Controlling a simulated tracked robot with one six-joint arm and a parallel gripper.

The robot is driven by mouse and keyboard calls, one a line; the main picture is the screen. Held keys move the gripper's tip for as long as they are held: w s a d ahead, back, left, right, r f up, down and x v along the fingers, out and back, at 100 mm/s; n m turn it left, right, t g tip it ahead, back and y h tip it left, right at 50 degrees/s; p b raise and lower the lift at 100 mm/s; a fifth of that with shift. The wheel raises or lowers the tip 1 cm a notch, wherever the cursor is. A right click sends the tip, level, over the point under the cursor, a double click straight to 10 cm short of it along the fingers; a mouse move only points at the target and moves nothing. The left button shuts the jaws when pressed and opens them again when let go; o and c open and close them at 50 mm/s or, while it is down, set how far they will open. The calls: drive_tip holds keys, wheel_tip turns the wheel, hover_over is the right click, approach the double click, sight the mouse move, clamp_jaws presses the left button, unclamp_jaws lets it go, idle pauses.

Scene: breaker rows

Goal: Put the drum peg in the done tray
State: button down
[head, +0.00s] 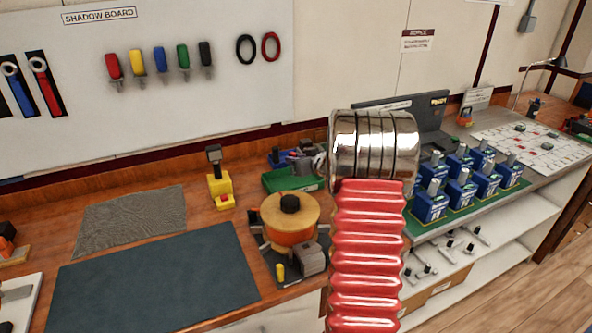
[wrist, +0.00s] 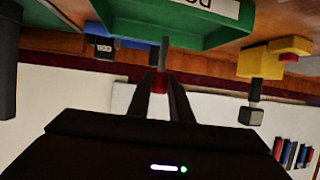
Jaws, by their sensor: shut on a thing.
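In the wrist view, which is upside down, my gripper (wrist: 160,82) is shut on a small peg (wrist: 158,84). Its red part is between the fingertips, and a thin grey shaft extends beyond them. The green done tray (wrist: 196,43), with a white label partly cut off, lies just beyond the fingertips. The shaft overlaps the tray's near wall in the picture; I cannot tell its height above it. In the head view the done tray (head: 283,181) is at the back of the bench, behind the round drum (head: 290,215). My gripper and the peg are hidden there.
A yellow stand with a black top (head: 219,185) is left of the tray. Blue breakers (head: 430,206) stand in rows on a green board at the right. A dark mat (head: 155,280) lies clear at front left. The wall with the shadow board (head: 165,110) is close behind.

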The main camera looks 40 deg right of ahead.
drive_tip(key=shift+f, duration=1.85)
drive_tip(key=shift+f, duration=0.1)
drive_tip(key=c, duration=1.6)
unclamp_jaws()
drive_tip(key=shift+s+a+r, duration=0.1)
drive_tip(key=shift+s+r, duration=0.25)
drive_tip(key=shift+s, duration=0.2)
drive_tip(key=v, duration=1)
drive_tip(key=shift+s+r, duration=0.1)
drive_tip(key=shift+s, duration=0.3)
